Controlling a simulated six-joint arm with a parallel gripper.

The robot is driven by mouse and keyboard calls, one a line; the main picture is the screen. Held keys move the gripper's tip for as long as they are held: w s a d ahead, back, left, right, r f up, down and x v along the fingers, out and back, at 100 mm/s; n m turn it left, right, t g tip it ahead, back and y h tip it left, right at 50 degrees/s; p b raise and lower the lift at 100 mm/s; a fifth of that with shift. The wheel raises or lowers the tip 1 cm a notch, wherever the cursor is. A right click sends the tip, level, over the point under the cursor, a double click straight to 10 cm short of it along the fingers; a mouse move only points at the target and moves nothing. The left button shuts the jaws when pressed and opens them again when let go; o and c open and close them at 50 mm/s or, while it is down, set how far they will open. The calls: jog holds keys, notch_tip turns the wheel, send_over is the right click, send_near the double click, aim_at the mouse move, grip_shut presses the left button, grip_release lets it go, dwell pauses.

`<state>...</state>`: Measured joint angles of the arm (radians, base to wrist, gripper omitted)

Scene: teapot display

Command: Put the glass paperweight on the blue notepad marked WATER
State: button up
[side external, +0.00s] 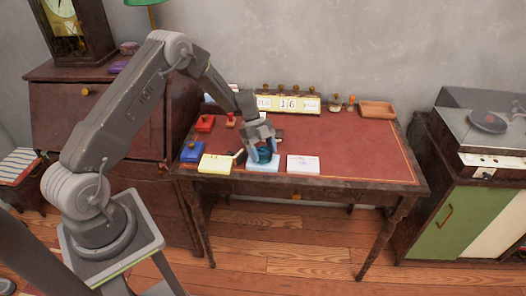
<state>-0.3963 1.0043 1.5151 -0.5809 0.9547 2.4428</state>
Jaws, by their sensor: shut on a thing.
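The glass paperweight (265,155) is a small, dark teal, rounded thing near the front edge of the desk. My gripper (262,153) points down and is shut on it, with a finger at each side. A light blue notepad (261,167) lies directly below the paperweight, partly hidden by it and by the fingers. The writing on this pad is too small to read. I cannot tell whether the paperweight touches the pad or hangs just above it.
A yellow notepad (215,164) lies left of the blue one and a whitish notepad (303,164) right of it. A blue item (192,152) and a red item (205,123) sit at the left. A calendar (287,104) and wooden tray (377,109) stand behind. The desk's right side is clear.

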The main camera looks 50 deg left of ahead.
jog(key=shift+f, duration=0.2)
jog(key=o, duration=1.1)
